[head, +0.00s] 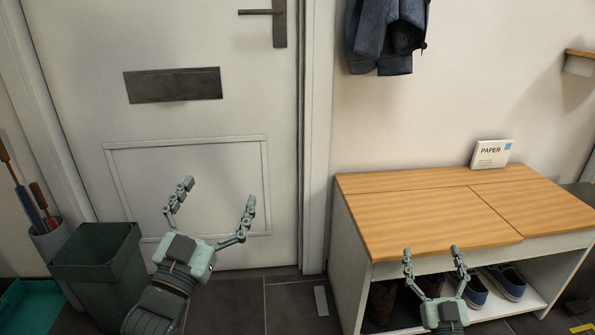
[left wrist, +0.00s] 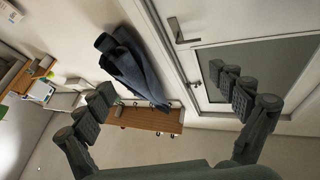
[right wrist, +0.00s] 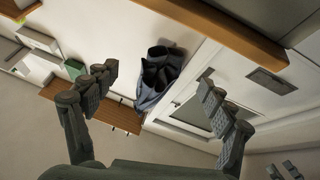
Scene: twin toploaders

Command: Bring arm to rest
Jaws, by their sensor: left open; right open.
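My left gripper (head: 218,204) is open and empty, raised in front of the white door (head: 200,120) in the head view. Its spread fingers also show in the left wrist view (left wrist: 170,105), with nothing between them. My right gripper (head: 434,255) is open and empty in front of the wooden-topped shoe bench (head: 430,205) in the head view. Its spread fingers show in the right wrist view (right wrist: 160,105), also with nothing between them. Both grippers point upward in the head view.
A dark green bin (head: 100,265) stands left of my left gripper, beside an umbrella holder (head: 50,240). A white box marked PAPER (head: 492,153) stands on the bench at the back. Shoes (head: 505,282) sit on the lower shelf. A blue jacket (head: 387,35) hangs on the wall.

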